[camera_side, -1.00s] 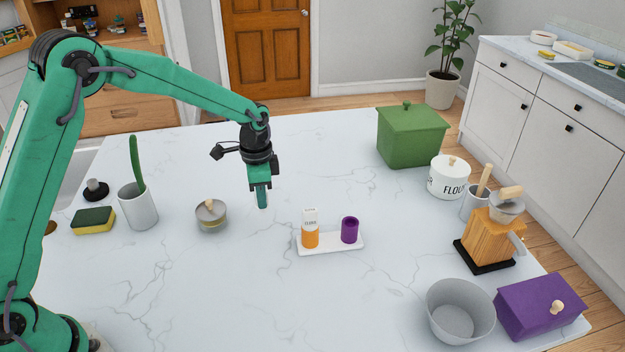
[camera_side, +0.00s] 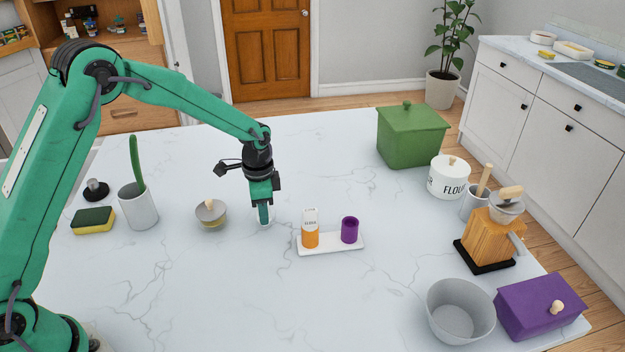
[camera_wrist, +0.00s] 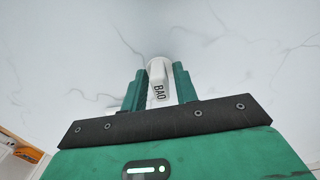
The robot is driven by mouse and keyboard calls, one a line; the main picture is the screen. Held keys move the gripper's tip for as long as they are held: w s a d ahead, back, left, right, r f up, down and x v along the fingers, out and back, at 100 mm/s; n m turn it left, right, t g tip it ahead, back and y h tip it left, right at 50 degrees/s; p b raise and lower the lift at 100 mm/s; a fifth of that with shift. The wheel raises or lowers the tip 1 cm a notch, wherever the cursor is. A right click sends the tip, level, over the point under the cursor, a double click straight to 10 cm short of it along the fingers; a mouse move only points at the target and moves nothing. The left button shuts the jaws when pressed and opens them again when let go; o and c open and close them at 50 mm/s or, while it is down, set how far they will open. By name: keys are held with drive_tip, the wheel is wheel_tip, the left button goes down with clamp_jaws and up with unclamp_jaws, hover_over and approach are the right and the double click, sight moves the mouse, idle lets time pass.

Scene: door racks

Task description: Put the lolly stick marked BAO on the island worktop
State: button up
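The lolly stick marked BAO (camera_wrist: 158,82) is white and sits between the two green fingers of my gripper (camera_wrist: 159,85) in the wrist view. The fingers are closed on it. In the side view my gripper (camera_side: 264,215) points down, with its tips at or just above the white marbled island worktop (camera_side: 180,285), left of a small white rack. The stick is mostly hidden by the fingers there, and I cannot tell whether it touches the worktop.
The white rack (camera_side: 335,246) carries an orange cup (camera_side: 310,238) with another labelled white stick (camera_side: 310,218), and a purple cup (camera_side: 349,230) with no stick showing. A lidded bowl (camera_side: 211,214) stands left of my gripper. The worktop in front is clear.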

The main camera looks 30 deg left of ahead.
drive_tip(key=shift+o, duration=0.2)
drive_tip(key=shift+r, duration=0.15)
wheel_tip(320, 180, up, 12)
idle(0.8)
idle(0.4)
drive_tip(key=s+a+r+n+t, duration=0.3)
drive_tip(key=s+r+n, duration=0.2)
drive_tip(key=s+r, duration=0.75)
drive_tip(key=s+a+f+n+t, duration=0.1)
drive_tip(key=s+n, duration=0.3)
drive_tip(key=s, duration=1.1)
drive_tip(key=shift+a+f+t, duration=0.2)
drive_tip(key=shift+f+t, duration=0.25)
drive_tip(key=shift+t, duration=0.35)
